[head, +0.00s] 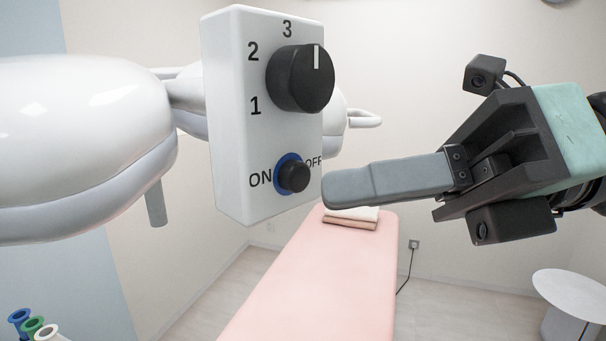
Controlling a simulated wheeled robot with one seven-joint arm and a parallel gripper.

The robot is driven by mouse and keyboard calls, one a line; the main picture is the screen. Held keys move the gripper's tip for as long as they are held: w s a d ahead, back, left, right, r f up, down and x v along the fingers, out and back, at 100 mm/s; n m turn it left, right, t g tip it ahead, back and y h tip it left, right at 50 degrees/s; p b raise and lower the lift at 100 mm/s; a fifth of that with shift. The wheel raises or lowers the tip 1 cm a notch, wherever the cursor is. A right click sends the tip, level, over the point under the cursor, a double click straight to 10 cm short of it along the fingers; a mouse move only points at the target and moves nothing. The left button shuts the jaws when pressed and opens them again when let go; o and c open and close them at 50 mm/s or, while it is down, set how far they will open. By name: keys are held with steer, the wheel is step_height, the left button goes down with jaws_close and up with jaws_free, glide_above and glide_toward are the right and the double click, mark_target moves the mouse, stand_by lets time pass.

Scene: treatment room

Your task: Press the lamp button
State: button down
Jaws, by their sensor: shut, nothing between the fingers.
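The lamp's control box (228,135) is a white upright panel in the upper middle of the head view. Its black ON/OFF button (294,177) sits low on the panel in a blue ring. Above it is a black dial (300,78) marked 1, 2, 3, its white line near the 3. My gripper (335,190) comes in from the right with its grey fingers shut and empty. Its tips are just right of the button at about its height, beside the OFF label. I cannot tell how far in depth the tips are from the panel.
The white lamp head (85,140) fills the left, joined to the box. A pink treatment bed (310,280) with folded towels (350,217) lies below. A round white table (572,293) stands at lower right. Coloured tubes (33,326) show at lower left.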

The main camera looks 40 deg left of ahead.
steer(key=d, duration=0.6)
steer(key=shift+s, duration=0.4)
steer(key=shift+a, duration=0.1)
steer(key=s+d+f+n+t+h+b, duration=0.1)
steer(key=d+f+n+t+h+b, duration=0.2)
steer(key=f, duration=0.7)
steer(key=d+f+n+t+h+b, duration=0.1)
steer(key=d+f+n+h+b, duration=0.2)
steer(key=f+n, duration=0.5)
steer(key=w+d+f+n+t+h+b, duration=0.2)
steer(key=d+f+n+t+h, duration=0.1)
steer(key=d+f+n, duration=0.4)
steer(key=w+d+f+n+t+h+b, duration=0.2)
steer(key=d+f+n, duration=0.5)
steer(key=f, duration=0.5)
steer(key=shift+f+n+t+h+b, duration=0.2)
steer(key=shift+n+t+h+b, duration=0.1)
steer(key=shift+t+h+b, duration=0.3)
